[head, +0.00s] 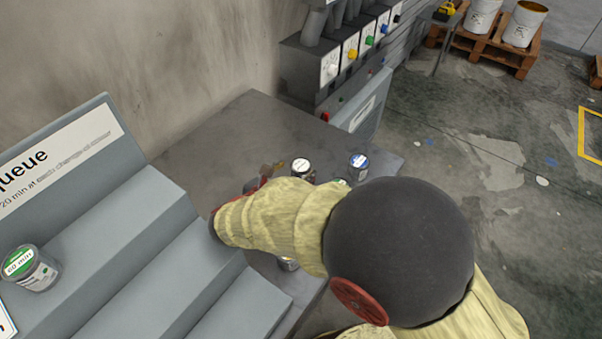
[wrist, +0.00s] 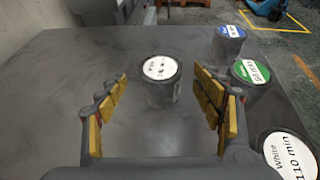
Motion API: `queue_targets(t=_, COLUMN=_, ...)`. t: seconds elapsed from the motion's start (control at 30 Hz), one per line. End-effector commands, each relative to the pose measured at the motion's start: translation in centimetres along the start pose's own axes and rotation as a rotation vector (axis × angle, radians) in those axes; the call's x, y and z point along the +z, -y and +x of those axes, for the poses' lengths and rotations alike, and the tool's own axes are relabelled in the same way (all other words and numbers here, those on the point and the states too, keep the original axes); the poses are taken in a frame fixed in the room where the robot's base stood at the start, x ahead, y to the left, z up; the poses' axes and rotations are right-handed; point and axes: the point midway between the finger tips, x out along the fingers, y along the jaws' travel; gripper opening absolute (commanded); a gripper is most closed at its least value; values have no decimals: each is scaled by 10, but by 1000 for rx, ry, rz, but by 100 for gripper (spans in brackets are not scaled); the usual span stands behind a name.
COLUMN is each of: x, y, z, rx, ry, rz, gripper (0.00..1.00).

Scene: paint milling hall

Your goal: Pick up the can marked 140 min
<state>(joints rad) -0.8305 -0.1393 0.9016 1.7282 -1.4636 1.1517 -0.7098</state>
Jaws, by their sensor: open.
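A can with a white lid (wrist: 160,68) stands upright on the grey table, centred ahead of my gripper (wrist: 161,78) in the wrist view. Its lid print is turned and too small to read surely as 140 min. In the head view this white-lidded can (head: 301,165) is partly hidden by my arm. My gripper is open and empty, with its yellow-padded fingers either side of the line to the can. To the right in the wrist view stand a blue-lidded can (wrist: 230,33), a green-lidded can (wrist: 250,72) and a white can marked 110 min (wrist: 290,157).
A grey stepped rack (head: 150,230) marked "queue" stands at the left, holding a green-lidded can marked 60 min (head: 30,268). A machine with coloured knobs (head: 340,55) stands behind the table (head: 225,140). The table left of the white-lidded can is clear.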

Motion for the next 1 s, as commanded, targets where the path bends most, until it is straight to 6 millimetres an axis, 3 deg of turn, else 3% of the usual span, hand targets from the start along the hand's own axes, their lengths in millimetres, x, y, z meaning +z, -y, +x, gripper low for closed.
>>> queue_targets(t=0.1, x=-3, y=2, z=20, rx=-4, ry=0, rz=0, gripper=67)
queue_targets(t=0.3, x=-1, y=1, z=40, rx=-3, ry=0, rz=0, gripper=67)
queue_targets(t=0.57, x=0, y=1, z=42, rx=-1, ry=0, rz=-1, gripper=67)
queue_targets(t=1.0, x=0, y=1, z=41, rx=-1, ry=0, rz=0, gripper=43)
